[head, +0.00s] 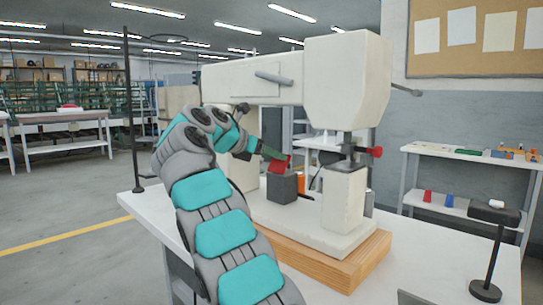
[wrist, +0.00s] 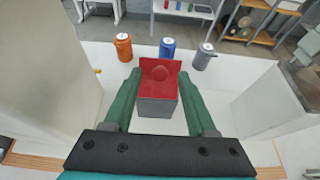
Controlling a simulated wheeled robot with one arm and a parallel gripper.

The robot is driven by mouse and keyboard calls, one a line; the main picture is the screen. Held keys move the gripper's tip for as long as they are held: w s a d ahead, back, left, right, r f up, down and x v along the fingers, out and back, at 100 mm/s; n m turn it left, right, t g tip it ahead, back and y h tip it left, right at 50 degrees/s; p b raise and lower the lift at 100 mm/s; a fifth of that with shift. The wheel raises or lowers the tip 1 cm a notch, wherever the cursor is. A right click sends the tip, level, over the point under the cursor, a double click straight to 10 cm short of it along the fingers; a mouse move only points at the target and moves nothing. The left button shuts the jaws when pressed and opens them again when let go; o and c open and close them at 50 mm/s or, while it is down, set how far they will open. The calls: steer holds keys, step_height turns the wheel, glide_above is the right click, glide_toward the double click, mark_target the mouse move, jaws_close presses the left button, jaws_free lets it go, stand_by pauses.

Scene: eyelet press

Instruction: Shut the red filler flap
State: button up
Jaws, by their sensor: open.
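The red filler flap (head: 278,165) stands raised and tilted on a small dark grey box (head: 283,188) on the press base. In the wrist view the red flap (wrist: 160,69) stands up at the far edge of the grey box (wrist: 157,108), and the box's top is red too. My gripper (wrist: 159,76) is open and empty, with one green finger on each side of the box and flap in that view. Whether the fingers touch either cannot be told. In the head view my gripper (head: 270,153) is close to the flap, partly hidden by my arm.
The white press head (head: 345,80) overhangs at the right, above a white pillar (head: 343,198). An orange bottle (wrist: 123,46), a blue bottle (wrist: 167,47) and a grey bottle (wrist: 203,55) stand beyond the box. A wooden board (head: 345,265) lies under the press base.

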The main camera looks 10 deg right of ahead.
steer(key=s+a+r, duration=0.1)
steer(key=s+a, duration=0.7)
steer(key=a, duration=0.4)
steer(key=shift+a, duration=0.1)
stand_by(0.4)
